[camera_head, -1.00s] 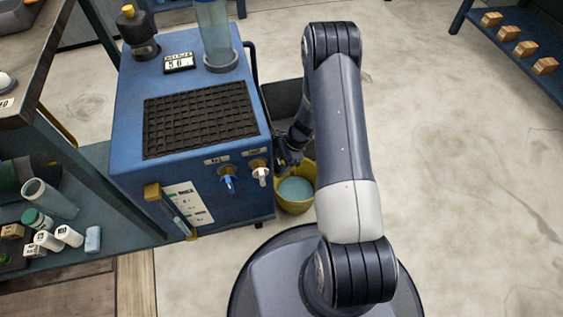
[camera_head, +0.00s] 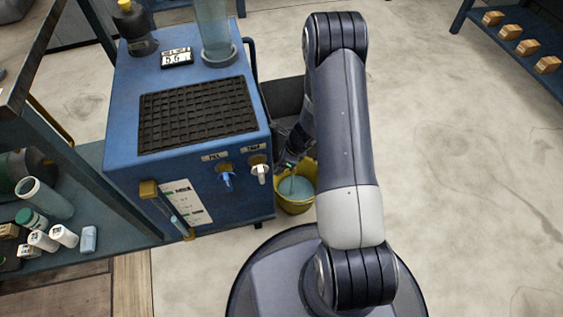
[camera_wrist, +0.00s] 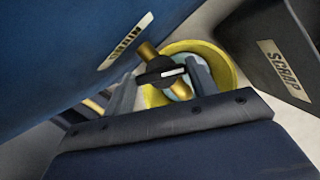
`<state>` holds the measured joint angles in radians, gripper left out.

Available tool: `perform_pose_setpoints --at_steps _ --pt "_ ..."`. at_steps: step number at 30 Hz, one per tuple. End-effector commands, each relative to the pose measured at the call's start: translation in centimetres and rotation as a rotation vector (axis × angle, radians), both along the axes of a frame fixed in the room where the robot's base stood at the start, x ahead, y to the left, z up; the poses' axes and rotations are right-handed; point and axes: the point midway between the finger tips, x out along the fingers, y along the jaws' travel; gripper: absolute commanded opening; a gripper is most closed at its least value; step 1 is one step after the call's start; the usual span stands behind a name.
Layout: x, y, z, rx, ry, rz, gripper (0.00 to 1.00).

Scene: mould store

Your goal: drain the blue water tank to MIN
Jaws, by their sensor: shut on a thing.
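The blue water tank (camera_head: 125,110) stands left of my arm, with a sight tube (camera_head: 174,212) and a scale plate (camera_head: 189,200) on its front. The water level in the tube is too small to read. In the wrist view, a "DRAIN" label (camera_wrist: 126,41) marks the tank's side, beside a brass drain valve (camera_wrist: 148,50) with a black handle (camera_wrist: 160,72). My gripper (camera_wrist: 162,82) is shut on the valve handle. It also shows in the head view (camera_head: 287,160), partly hidden by my arm. A yellow bucket (camera_head: 307,203) holding pale blue water stands below it.
A dark scrap bin (camera_wrist: 262,50) stands close to the bucket. Two taps, blue (camera_head: 227,180) and white (camera_head: 260,172), stick out of the tank's front. A shelf with bottles (camera_head: 60,235) is at left.

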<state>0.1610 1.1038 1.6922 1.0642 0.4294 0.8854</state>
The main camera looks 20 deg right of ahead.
Motion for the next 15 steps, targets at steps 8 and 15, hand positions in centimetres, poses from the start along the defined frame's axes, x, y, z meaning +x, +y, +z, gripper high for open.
perform_pose_setpoints --at_steps 8,15 --pt "-0.02 0.01 0.02 0.000 0.000 0.002 0.64" --pt "-0.01 0.01 0.01 0.000 0.000 0.003 0.76"
